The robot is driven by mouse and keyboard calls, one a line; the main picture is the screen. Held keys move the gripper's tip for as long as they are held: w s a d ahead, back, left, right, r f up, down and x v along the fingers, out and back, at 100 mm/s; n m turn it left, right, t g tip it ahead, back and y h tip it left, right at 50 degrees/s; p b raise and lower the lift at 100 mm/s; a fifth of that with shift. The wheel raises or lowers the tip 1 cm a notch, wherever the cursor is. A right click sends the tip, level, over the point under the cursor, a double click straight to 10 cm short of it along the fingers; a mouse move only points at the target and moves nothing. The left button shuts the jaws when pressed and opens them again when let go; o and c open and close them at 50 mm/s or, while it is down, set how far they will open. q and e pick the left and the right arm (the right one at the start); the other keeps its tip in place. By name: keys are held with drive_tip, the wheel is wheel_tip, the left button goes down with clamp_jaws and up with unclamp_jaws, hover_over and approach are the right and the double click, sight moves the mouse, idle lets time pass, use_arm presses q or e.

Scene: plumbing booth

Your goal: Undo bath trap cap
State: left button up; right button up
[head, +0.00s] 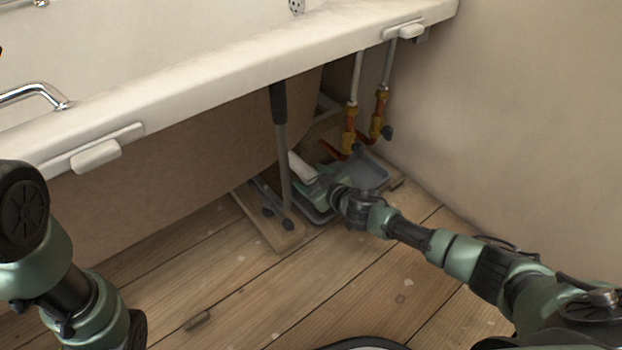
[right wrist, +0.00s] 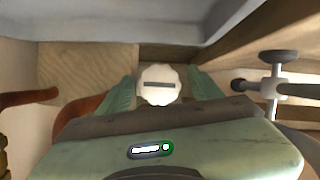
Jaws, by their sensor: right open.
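The white round trap cap (right wrist: 158,84), with a dark slot across its face, shows in the right wrist view. My right gripper (right wrist: 162,80) is open, with one green finger on each side of the cap; I cannot tell whether they touch it. In the head view my right gripper (head: 312,180) reaches low under the bath rim, beside a white cylindrical part (head: 302,166). The cap's face cannot be made out there. My left arm shows at the left edge of the head view, but its gripper is out of view.
The bath rim (head: 230,87) overhangs the work area. A dark-topped upright leg (head: 282,150) stands just left of my right gripper on a wooden board (head: 268,232). A grey tray (head: 368,176) lies below brass valves (head: 349,130) at right. The front floorboards are mostly clear.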

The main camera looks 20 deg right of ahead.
drive_tip(key=c, duration=1.4)
drive_tip(key=shift+a, duration=0.1)
drive_tip(key=shift+f+n+t+h, duration=0.1)
drive_tip(key=shift+n+t+h, duration=0.2)
drive_tip(key=shift+n+h, duration=0.5)
drive_tip(key=n+t+h+b, duration=0.1)
drive_tip(key=n+b, duration=0.1)
drive_tip(key=n, duration=0.1)
drive_tip(key=shift+f, duration=0.1)
drive_tip(key=shift+n+t+h+b, duration=0.3)
drive_tip(key=shift+n+h+b, duration=0.1)
drive_tip(key=shift+n, duration=0.3)
drive_tip(key=o, duration=1.4)
